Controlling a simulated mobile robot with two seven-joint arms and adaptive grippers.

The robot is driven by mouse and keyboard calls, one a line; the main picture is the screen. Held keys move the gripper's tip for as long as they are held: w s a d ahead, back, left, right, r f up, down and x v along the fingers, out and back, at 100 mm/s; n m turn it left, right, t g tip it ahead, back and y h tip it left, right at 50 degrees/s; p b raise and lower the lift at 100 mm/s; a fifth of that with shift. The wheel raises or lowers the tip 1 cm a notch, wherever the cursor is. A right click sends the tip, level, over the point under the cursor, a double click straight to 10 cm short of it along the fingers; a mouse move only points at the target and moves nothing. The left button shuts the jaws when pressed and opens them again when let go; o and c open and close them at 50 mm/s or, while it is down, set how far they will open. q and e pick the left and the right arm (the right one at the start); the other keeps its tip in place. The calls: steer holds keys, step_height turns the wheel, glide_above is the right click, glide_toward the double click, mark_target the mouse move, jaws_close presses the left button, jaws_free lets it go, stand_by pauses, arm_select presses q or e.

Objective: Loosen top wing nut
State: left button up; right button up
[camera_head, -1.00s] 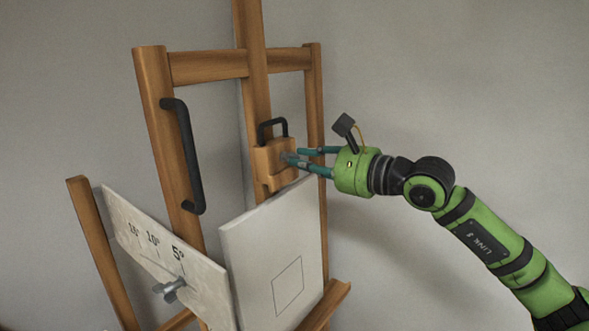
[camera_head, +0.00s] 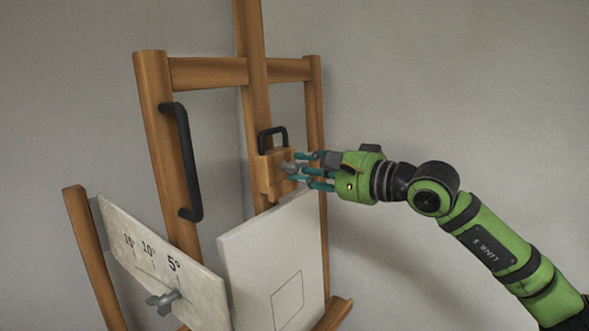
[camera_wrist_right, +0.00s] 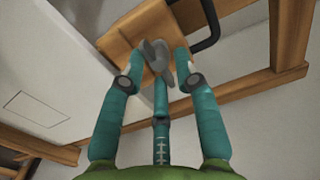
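The top wing nut (camera_head: 288,167) is grey and sits on the front of the wooden clamp block (camera_head: 270,181) on the easel's mast. In the right wrist view the wing nut (camera_wrist_right: 155,54) shows with its wings between my fingertips. My right gripper (camera_head: 302,169) is in front of the block, its teal fingers pointing at the nut. In the wrist view the right gripper (camera_wrist_right: 158,70) is open, with one finger on each side of the nut and a third below it. Gaps show beside the nut; contact with the third finger is unclear. My left gripper is out of view.
A black handle (camera_head: 272,132) stands above the block. A white canvas (camera_head: 272,250) with a drawn square is just below it. A longer black handle (camera_head: 187,160) is on the left post. A lower wing nut (camera_head: 163,302) sits on an angle-scale plate (camera_head: 135,265).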

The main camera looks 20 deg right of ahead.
steer(key=shift+s+d+f+b, duration=0.2)
steer(key=shift+s+d+b, duration=0.2)
steer(key=shift+s+b, duration=0.25)
steer(key=b+v, duration=0.3)
steer(key=v, duration=0.1)
steer(key=shift+s+r, duration=0.2)
steer(key=shift+r, duration=0.05)
